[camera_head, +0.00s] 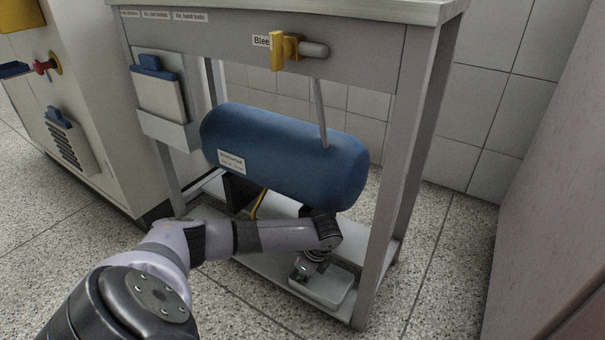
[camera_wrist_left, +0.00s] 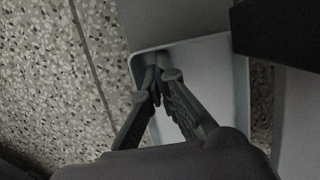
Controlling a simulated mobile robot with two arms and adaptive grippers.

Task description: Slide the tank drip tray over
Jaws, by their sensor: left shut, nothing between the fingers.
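The drip tray (camera_head: 330,290) is a shallow pale grey tray with rounded corners. It sits on the lower shelf of the bench, below the blue tank (camera_head: 285,155). My left arm reaches in under the tank, and my left gripper (camera_head: 300,272) points down at the tray's left part. In the left wrist view the two dark fingers (camera_wrist_left: 158,78) are together and empty, over the left part of the tray (camera_wrist_left: 205,75). I cannot tell whether the fingertips touch it. My right gripper is not in view.
The bench's front right leg (camera_head: 385,190) stands just right of the tray. A yellow-handled valve (camera_head: 285,48) is on the bench's front panel. A yellow hose (camera_head: 258,205) hangs behind my forearm. Speckled floor (camera_head: 430,290) is clear at right.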

